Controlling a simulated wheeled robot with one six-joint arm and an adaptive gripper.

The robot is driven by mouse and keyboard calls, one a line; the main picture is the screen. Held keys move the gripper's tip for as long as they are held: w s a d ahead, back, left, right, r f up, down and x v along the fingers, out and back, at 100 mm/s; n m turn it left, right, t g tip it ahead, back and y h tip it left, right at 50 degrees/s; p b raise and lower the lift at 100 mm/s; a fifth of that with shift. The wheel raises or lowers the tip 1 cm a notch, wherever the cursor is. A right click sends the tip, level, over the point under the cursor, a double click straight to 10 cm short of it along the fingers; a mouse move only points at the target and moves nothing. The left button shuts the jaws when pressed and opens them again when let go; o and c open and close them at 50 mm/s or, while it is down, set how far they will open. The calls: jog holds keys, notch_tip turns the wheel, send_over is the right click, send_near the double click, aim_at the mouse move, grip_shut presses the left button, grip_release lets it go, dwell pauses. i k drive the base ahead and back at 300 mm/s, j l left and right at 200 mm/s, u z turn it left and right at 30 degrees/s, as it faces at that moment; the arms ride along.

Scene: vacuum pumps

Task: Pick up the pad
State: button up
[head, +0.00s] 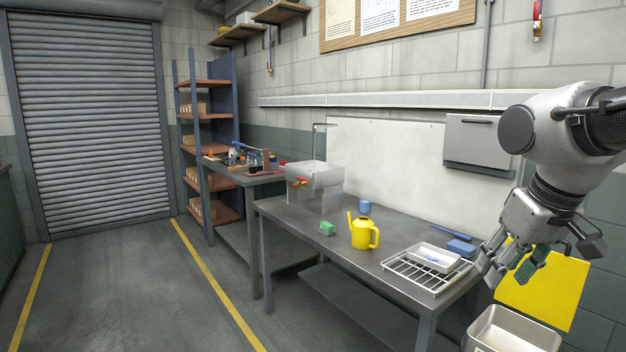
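My gripper (508,277) hangs at the right, beyond the right end of the bench and well away from the green block. Its fingers look spread apart. A dark green patch (530,264) shows at its right finger; I cannot tell whether it belongs to the finger.
The steel bench (290,212) also holds a yellow watering can (363,233), a blue cup (365,207), a grey box with a red-handled tap (318,185), a wire rack (410,274) and a white tray (433,257). A metal bin (512,330) stands below my gripper. The floor at left is clear.

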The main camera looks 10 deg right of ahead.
aim_at(327, 229)
jog(key=i+j+z, duration=0.15)
jog(key=i+j, duration=0.2)
jog(key=i+j+z, duration=0.2)
jog(key=i+j, duration=0.2)
jog(key=i, duration=0.15)
jog(key=i+j+z, duration=0.15)
jog(key=i+j, duration=0.2)
jog(key=i+j+z, duration=0.2)
jog(key=i+j, duration=0.2)
jog(key=j, duration=0.25)
jog(key=i+j+z, duration=0.15)
jog(key=i+j, duration=0.15)
jog(key=j, duration=0.25)
